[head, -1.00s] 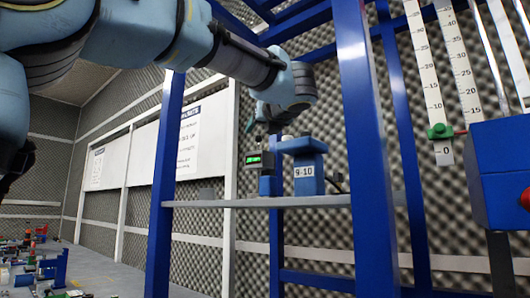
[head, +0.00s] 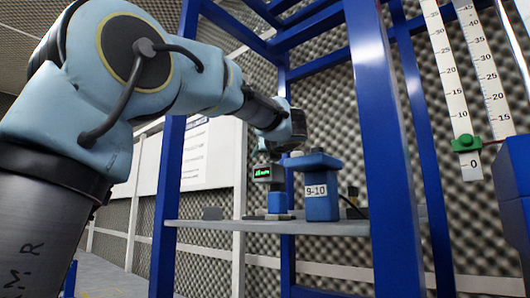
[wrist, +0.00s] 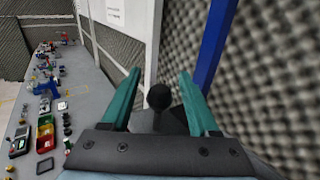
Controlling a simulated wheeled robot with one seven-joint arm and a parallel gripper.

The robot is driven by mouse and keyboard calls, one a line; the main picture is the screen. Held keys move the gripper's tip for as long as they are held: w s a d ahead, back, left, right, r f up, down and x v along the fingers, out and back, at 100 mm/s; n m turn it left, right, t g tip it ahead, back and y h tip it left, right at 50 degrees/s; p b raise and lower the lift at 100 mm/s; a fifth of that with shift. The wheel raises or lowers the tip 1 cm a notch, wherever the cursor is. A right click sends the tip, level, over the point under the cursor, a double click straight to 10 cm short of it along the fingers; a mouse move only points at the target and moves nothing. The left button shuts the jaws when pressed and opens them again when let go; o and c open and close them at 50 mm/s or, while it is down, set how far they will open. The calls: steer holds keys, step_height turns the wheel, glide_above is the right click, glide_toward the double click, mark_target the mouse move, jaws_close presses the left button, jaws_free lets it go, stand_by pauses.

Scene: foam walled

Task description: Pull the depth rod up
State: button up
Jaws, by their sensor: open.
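A black ball knob (wrist: 159,97) on a dark stem shows in the wrist view, between and beyond the two teal fingers of my gripper (wrist: 160,73). The fingers are spread, with a visible gap on both sides of the knob, and hold nothing. I cannot tell for sure that this knob belongs to the depth rod. In the head view, my arm reaches over the shelf of the blue frame. The fingers there are mostly hidden behind my arm. At the right, a white scale (head: 449,75) carries a green slider (head: 466,143) just above its 0 mark.
A blue block labelled 9-10 (head: 320,195) and a small device with a green display (head: 262,172) stand on the grey shelf (head: 265,228). A blue post (head: 375,120) rises in front. A bench with many small items (wrist: 45,110) lies left in the wrist view.

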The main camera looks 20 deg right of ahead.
steer(key=shift+w, duration=0.25)
jaws_close()
stand_by(0.4)
stand_by(0.9)
